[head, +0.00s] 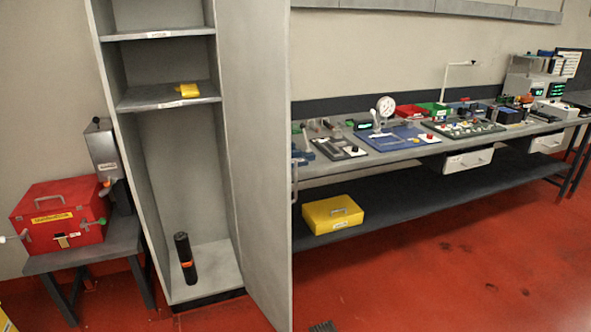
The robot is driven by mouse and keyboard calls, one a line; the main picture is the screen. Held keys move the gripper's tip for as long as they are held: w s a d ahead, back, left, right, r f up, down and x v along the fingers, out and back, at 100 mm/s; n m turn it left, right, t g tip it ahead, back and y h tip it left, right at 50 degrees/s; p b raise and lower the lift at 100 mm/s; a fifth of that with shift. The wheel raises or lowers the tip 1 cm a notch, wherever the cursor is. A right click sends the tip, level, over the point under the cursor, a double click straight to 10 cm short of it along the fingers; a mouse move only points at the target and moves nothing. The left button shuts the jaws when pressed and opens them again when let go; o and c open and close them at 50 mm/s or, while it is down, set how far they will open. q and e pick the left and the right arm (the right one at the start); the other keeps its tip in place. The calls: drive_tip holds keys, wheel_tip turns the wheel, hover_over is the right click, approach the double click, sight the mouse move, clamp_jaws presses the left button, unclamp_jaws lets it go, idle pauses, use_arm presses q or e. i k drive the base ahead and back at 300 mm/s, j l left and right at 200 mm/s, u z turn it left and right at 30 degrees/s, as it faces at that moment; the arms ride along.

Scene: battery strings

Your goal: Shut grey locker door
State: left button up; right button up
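The grey locker (129,190) stands open at the left, with shelves inside. Its grey door (257,150) is swung wide open on the locker's right side and extends toward me. A light handle (295,180) shows at the door's right edge. On a locker shelf lies a small yellow item (188,90). A black cylinder with an orange band (185,258) stands on the locker's floor. Neither of my grippers can be made out in the head view.
A red box (58,216) sits on a low dark table (88,257) left of the locker. A long workbench (390,152) with instruments runs along the right wall, with a yellow case (332,215) on its lower shelf. The red floor (440,270) at right is clear.

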sight(254, 43)
drive_tip(key=i+z, duration=0.25)
drive_tip(key=i, duration=0.55)
drive_tip(key=i+l+u, duration=0.25)
drive_tip(key=i+u, duration=0.25)
drive_tip(key=i+l+u, duration=0.75)
drive_tip(key=l+u, duration=0.25)
drive_tip(key=i+l+u, duration=0.2)
drive_tip(key=l+u, duration=0.3)
drive_tip(key=l, duration=0.2)
